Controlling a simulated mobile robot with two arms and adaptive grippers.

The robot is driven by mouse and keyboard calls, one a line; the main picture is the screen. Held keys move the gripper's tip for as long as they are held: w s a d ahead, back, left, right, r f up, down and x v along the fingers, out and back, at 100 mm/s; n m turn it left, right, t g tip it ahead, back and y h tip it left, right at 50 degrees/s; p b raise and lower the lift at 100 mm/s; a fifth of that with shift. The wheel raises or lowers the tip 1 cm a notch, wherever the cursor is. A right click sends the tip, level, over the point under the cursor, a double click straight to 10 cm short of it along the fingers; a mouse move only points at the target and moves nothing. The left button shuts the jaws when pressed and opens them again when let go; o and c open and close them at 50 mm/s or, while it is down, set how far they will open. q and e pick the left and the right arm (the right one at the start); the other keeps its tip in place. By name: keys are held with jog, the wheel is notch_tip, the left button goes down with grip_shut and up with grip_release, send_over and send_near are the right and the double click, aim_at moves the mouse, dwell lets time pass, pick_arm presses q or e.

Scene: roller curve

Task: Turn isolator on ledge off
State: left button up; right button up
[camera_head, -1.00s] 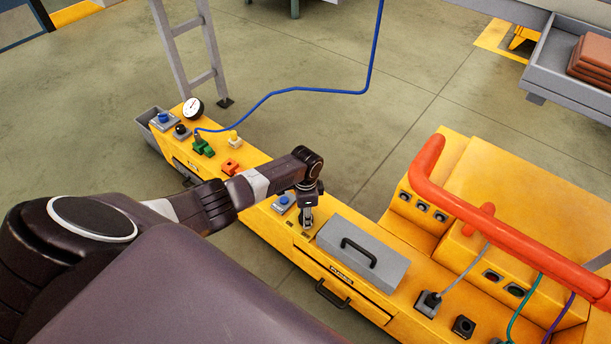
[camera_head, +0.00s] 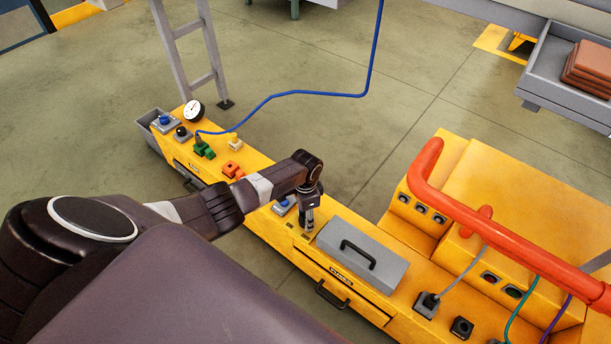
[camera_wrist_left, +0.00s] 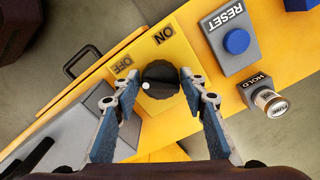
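The isolator is a black round knob (camera_wrist_left: 160,82) on a yellow plate (camera_wrist_left: 178,47) marked ON and OFF, in the left wrist view. Its white mark is on the knob's left, on the OFF side rather than toward ON. My left gripper (camera_wrist_left: 161,80) has one fingertip on each side of the knob, close against it; any thin gap is hard to judge. In the head view the left gripper (camera_head: 308,228) points down at the yellow ledge (camera_head: 262,224) and hides the knob. My right gripper is not in view.
A grey box lid with a black handle (camera_head: 362,262) lies close right of the gripper. A red pipe (camera_head: 500,235) crosses the right side.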

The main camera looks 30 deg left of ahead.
pick_arm(q)
jog(key=shift+o, duration=1.1)
notch_tip(320, 180, up, 12)
dwell(0.4)
